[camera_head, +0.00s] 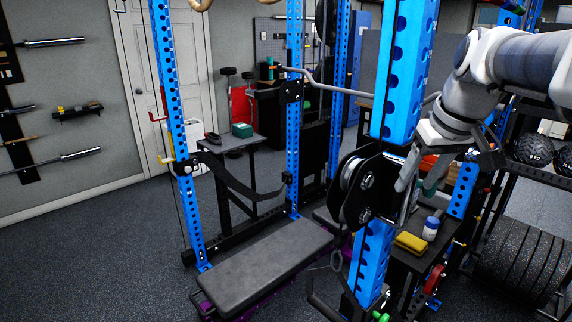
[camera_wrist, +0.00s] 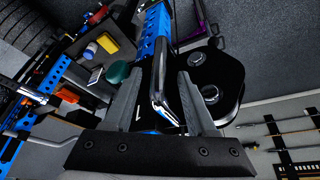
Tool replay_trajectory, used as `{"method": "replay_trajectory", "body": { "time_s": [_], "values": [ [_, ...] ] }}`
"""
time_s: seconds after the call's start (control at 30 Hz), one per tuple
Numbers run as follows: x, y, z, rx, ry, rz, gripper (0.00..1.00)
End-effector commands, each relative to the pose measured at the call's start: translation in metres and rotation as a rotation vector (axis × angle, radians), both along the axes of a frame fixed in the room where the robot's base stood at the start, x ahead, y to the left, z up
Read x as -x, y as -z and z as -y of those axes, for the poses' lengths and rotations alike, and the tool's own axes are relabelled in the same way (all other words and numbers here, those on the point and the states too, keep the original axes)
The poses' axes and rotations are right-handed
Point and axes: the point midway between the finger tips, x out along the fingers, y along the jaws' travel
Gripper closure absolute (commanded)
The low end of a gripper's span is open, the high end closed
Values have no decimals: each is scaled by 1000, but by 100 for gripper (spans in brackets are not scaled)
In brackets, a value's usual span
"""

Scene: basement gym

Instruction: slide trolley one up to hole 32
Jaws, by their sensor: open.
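A black trolley with round pulley wheels (camera_head: 352,190) rides on the near blue upright (camera_head: 402,60). Contact cannot be told. The upright has a row of holes; no numbers can be read, so hole 32 cannot be picked out.
A black bench (camera_head: 265,262) lies left of the trolley. A small table holds a yellow block (camera_head: 411,242) and a white-and-blue bottle (camera_head: 431,228). A weight rack (camera_head: 520,175) stands at the right. Open floor (camera_head: 95,250) lies at the left.

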Motion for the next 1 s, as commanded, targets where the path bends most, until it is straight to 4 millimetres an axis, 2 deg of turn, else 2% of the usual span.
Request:
{"method": "replay_trajectory", "body": {
  "time_s": [0.1,0.3,0.67,0.77,1.0],
  "values": [
    [-8,22,-1,-1,0,-3,43],
    [-17,43,-1,0,-1,-1,43],
    [-20,48,-1,1,0,1,43],
    [-20,47,-1,1,0,1,57],
    [-20,47,-1,1,0,1,100]
  ]
}}
